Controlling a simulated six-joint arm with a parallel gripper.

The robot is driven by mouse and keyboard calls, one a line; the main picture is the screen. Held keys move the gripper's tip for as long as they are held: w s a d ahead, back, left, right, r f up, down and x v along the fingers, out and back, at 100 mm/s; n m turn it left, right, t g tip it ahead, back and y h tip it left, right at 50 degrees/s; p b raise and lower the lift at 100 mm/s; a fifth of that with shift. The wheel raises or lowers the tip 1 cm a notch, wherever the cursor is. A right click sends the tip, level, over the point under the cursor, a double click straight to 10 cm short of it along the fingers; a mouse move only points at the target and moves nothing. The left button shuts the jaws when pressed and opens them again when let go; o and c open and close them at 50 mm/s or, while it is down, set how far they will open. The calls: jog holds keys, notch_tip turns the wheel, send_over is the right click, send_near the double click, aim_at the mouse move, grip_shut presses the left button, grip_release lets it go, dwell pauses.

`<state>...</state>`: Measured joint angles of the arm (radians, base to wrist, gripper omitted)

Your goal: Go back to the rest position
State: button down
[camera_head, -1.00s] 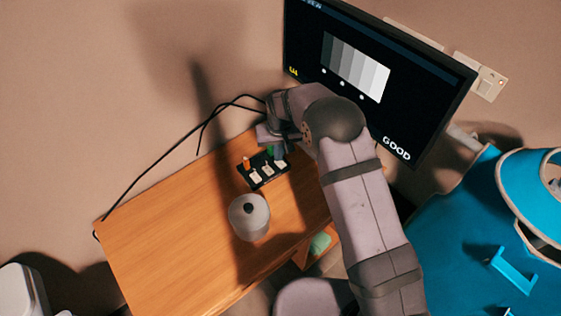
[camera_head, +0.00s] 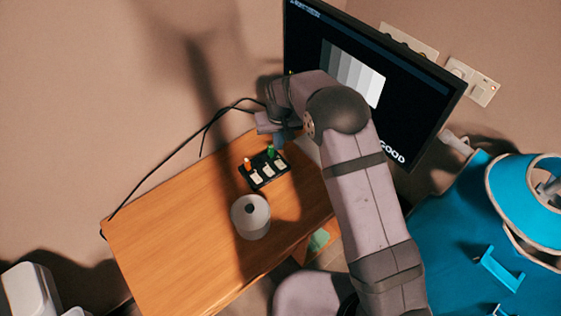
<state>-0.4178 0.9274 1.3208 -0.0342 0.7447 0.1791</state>
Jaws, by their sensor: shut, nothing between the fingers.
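My gripper (camera_head: 277,138) is at the end of my arm, over the back right of the wooden desk, close to the monitor. It is shut, with nothing seen in it. A small black tray (camera_head: 264,178) with white labels lies on the desk just below it in the picture. An orange piece (camera_head: 248,163) and a green piece (camera_head: 271,151) stand upright at the back of the tray. My gripper appears apart from both. My arm hides part of the desk's right end and of the monitor.
A grey-white cylinder (camera_head: 250,218) with a dark top spot stands on the desk (camera_head: 170,240). The monitor (camera_head: 425,85) shows grey bars. A black cable (camera_head: 165,178) runs along the back edge. A blue bed with a ring-shaped part (camera_head: 530,195) is at right. The desk's left side is clear.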

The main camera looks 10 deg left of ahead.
dwell(0.5)
jog(key=s+d+f+g, duration=0.1)
jog(key=s+f, duration=0.1)
jog(key=s, duration=0.1)
jog(key=s+d+f+n+g, duration=0.1)
jog(key=s+d+f, duration=0.1)
jog(key=s, duration=0.2)
jog(key=s+d+f+g+h, duration=0.1)
jog(key=s+f, duration=0.1)
jog(key=s, duration=0.2)
jog(key=shift+s+d, duration=0.25)
jog(key=shift+d, duration=0.15)
jog(key=shift+n+g+h, duration=0.3)
jog(key=shift+g, duration=0.4)
jog(key=s+d, duration=0.1)
jog(key=s, duration=0.1)
jog(key=s+d+r, duration=0.1)
jog(key=s, duration=0.2)
jog(key=s+d, duration=0.2)
jog(key=shift+s+r, duration=0.15)
jog(key=shift+s, duration=0.15)
jog(key=s+d+r+m, duration=0.2)
jog(key=s+d+r, duration=0.8)
jog(key=s, duration=0.3)
jog(key=w+d+r+m+t+y, duration=0.1)
jog(key=w+d+r+m+t, duration=0.1)
jog(key=r, duration=0.3)
jog(key=shift+w+d+m+t, duration=0.3)
jog(key=shift+w+d, duration=0.3)
jog(key=shift+w, duration=0.05)
